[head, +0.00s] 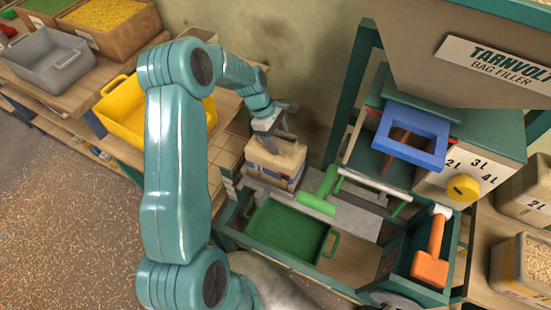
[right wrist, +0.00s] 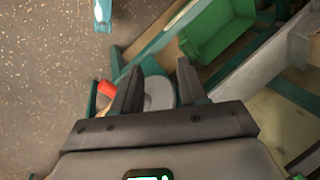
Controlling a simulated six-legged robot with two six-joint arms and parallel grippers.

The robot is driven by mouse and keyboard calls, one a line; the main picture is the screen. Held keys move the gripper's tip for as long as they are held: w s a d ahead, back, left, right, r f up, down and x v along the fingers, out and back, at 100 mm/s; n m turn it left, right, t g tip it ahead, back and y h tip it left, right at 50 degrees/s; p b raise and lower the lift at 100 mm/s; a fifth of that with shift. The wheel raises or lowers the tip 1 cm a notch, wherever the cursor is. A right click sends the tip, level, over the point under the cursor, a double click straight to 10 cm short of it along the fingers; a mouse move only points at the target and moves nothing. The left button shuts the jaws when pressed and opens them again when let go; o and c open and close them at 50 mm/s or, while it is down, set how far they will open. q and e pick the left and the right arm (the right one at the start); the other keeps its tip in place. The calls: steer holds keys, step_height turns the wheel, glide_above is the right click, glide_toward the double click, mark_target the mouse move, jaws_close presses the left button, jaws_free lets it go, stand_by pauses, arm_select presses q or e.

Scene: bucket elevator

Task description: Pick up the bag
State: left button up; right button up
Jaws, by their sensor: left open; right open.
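The bag (head: 270,168) is a small tan paper bag with a darker band low on its side. It stands upright in the head view on the bench, just behind the green tray. My left gripper (head: 277,136) is open and points down at the bag's top, with its fingers overlapping the upper part in the picture. I cannot tell whether they touch it. My right gripper (right wrist: 158,82) is open and empty in the right wrist view, away from the bag. The bag does not show in the right wrist view.
The green tray (head: 285,235) sits in front of the bag. A green-handled bar (head: 322,190) lies close to its right. The bag filler with a blue frame (head: 412,135) stands to the right, above an orange scoop (head: 431,262). A yellow bin (head: 125,113) is at left.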

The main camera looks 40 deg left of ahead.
arm_select(q)
steer(key=shift+f, duration=0.25)
stand_by(0.4)
jaws_close()
stand_by(1.2)
steer(key=shift+w+r, duration=0.1)
